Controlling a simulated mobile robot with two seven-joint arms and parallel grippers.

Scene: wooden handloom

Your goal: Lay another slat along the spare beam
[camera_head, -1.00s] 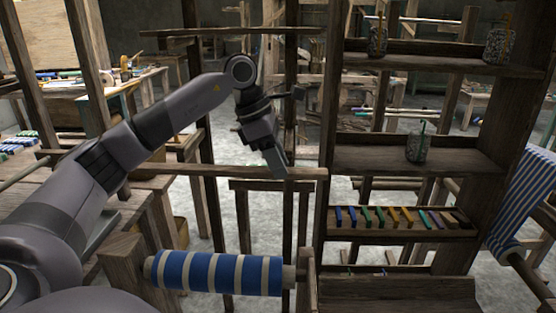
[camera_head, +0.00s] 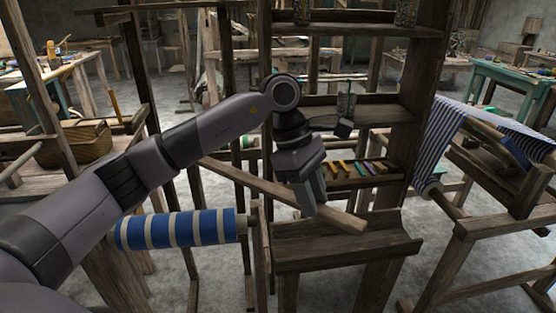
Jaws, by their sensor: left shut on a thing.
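My left gripper (camera_head: 313,193) reaches in from the left and points down. It is shut on a long pale wooden slat (camera_head: 255,186), which slants from upper left to lower right, its near end (camera_head: 345,219) over a dark wooden ledge. The fingers hide part of the slat. A wooden roller wound with blue and white bands (camera_head: 180,228) lies left of the gripper, below the slat's far end. I cannot tell which timber is the spare beam. My right gripper is out of view.
The dark ledge (camera_head: 345,248) juts out at the foot of a shelf unit (camera_head: 390,110). Colored pieces (camera_head: 360,168) and a jar (camera_head: 345,100) stand on the shelves. Striped cloth (camera_head: 440,140) hangs on a frame at right. A basket (camera_head: 75,145) stands at left. Posts crowd the middle.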

